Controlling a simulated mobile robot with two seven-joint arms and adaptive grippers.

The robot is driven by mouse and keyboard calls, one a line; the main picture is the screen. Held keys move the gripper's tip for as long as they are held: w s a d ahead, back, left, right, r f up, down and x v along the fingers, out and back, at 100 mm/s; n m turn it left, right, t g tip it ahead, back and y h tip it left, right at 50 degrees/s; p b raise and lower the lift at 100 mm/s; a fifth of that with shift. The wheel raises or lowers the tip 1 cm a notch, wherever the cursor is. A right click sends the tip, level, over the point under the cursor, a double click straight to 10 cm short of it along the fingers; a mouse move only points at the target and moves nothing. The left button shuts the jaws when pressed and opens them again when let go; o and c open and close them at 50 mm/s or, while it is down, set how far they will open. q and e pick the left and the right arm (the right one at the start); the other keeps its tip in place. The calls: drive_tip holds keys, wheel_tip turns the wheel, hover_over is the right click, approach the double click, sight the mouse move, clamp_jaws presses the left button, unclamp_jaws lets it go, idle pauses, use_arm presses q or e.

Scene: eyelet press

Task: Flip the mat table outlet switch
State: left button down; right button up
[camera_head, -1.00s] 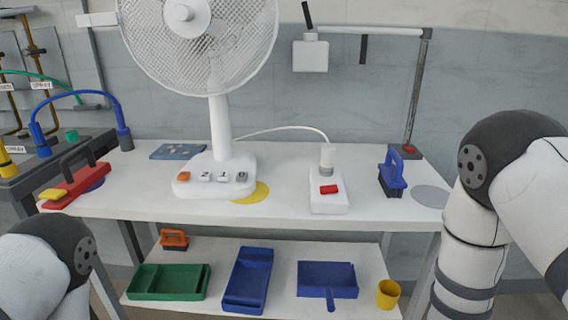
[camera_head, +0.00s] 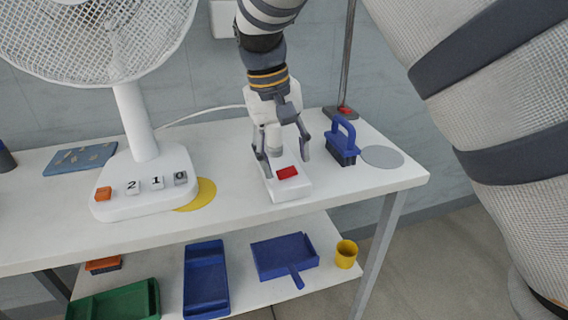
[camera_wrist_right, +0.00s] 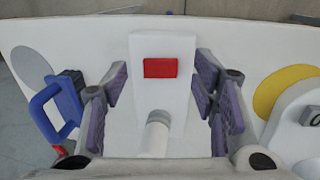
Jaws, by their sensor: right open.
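The outlet (camera_head: 289,188) is a white block with a red switch (camera_head: 287,172) near its front end and a plug (camera_head: 273,138) with a white cord at its back end. It stands on the white table (camera_head: 345,192). My right gripper (camera_head: 283,160) is open and points down over the outlet, with one finger at each side. Whether the fingers touch the block is unclear. My left gripper is out of view.
A white fan (camera_head: 140,185) with numbered buttons stands left of the outlet, beside a yellow disc (camera_head: 199,196). A blue-handled brush (camera_head: 343,145) and a grey disc (camera_head: 382,157) are at the right. Trays and a yellow cup (camera_head: 346,254) sit on the lower shelf.

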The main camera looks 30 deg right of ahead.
sight(287, 172)
drive_tip(key=shift+s+d+f, duration=0.1)
drive_tip(key=shift+d+f, duration=0.1)
drive_tip(key=shift+f, duration=1.15)
drive_tip(key=c, duration=1.2)
drive_tip(key=shift+o, duration=0.2)
drive_tip(key=shift+d+r+y, duration=0.1)
drive_tip(key=shift+r+y, duration=0.1)
drive_tip(key=shift+y, duration=0.2)
drive_tip(key=shift+s+d+y, duration=0.1)
drive_tip(key=shift+d+y, duration=0.05)
drive_tip(key=shift+y, duration=0.45)
drive_tip(key=shift+d+f+t+y, duration=0.2)
drive_tip(key=shift+t+y, duration=0.1)
drive_tip(key=shift+y, duration=0.2)
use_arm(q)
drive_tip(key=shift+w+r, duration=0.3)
use_arm(e)
drive_tip(key=shift+y, duration=0.6)
drive_tip(key=o, duration=1.2)
drive_tip(key=shift+c, duration=0.2)
